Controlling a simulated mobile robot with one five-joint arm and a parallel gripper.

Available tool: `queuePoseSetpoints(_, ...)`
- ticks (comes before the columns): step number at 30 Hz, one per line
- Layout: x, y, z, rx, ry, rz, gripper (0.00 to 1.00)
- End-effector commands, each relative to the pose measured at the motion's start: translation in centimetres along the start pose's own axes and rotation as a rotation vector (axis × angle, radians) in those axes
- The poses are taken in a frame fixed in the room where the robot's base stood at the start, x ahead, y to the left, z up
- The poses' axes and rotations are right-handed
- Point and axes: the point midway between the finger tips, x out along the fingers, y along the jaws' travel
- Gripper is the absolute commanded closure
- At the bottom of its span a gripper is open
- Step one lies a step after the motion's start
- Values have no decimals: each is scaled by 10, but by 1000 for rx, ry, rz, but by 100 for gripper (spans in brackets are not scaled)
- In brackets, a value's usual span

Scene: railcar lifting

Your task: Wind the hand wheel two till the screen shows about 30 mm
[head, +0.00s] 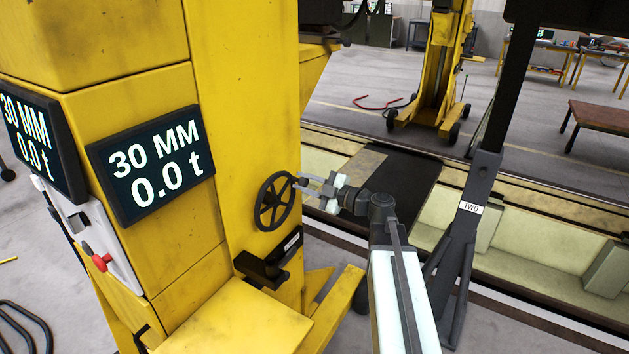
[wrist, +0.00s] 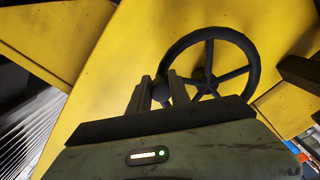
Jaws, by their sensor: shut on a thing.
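The dark spoked hand wheel (head: 274,202) is mounted on the side of the yellow lifting column. My gripper (head: 303,183) reaches it from the right and is shut on the wheel's handle, at the upper right of the rim. In the wrist view the hand wheel (wrist: 212,68) stands upright ahead, and the fingers of my gripper (wrist: 165,92) close around the round dark knob at its lower left. The screen (head: 152,163) on the column reads 30 MM and 0.0 t. A second screen (head: 38,138) at the left shows the same values.
A black bracket (head: 270,262) with a small label juts out below the wheel. A dark stand (head: 463,240) labelled TWO stands right of my arm, beside the pit. A red lever (head: 97,257) sits on a panel below the screens. Another yellow column (head: 437,80) stands farther back.

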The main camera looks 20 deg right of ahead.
Motion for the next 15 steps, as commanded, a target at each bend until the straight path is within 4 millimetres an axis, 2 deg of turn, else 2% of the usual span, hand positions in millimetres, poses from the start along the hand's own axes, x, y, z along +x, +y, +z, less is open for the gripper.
queuePoseSetpoints(1,1,5,3,0,-10,13,100)
queuePoseSetpoints(11,9,0,-4,0,4,4,100)
queuePoseSetpoints(12,9,0,-4,0,5,4,68)
queuePoseSetpoints(14,10,-1,-5,0,6,2,55)
queuePoseSetpoints(15,10,-1,-5,0,7,1,55)
